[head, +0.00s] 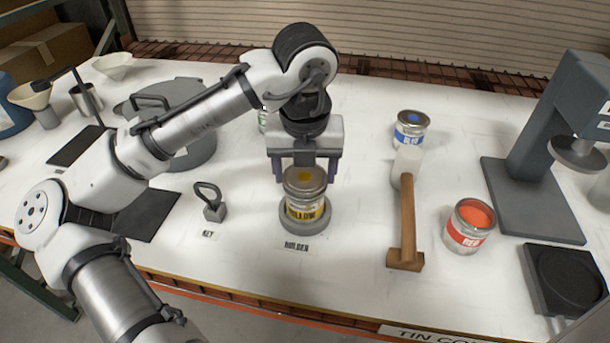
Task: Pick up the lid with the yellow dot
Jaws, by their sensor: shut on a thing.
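The lid with the yellow dot (304,178) is on or just over the top of the yellow-labelled can (304,210); I cannot tell whether there is a gap between them. The can stands upright in the round grey holder (291,224). My gripper (305,176) points down over the can, with a dark finger on the left and right of the lid, and is shut on the lid. The exact contact points are partly hidden.
A mallet (408,215) lies right of the holder, between it and the open red can (470,228). A blue-dot can (410,130) stands behind. The key tool (213,203) is on the left. A grey press (530,160) stands far right.

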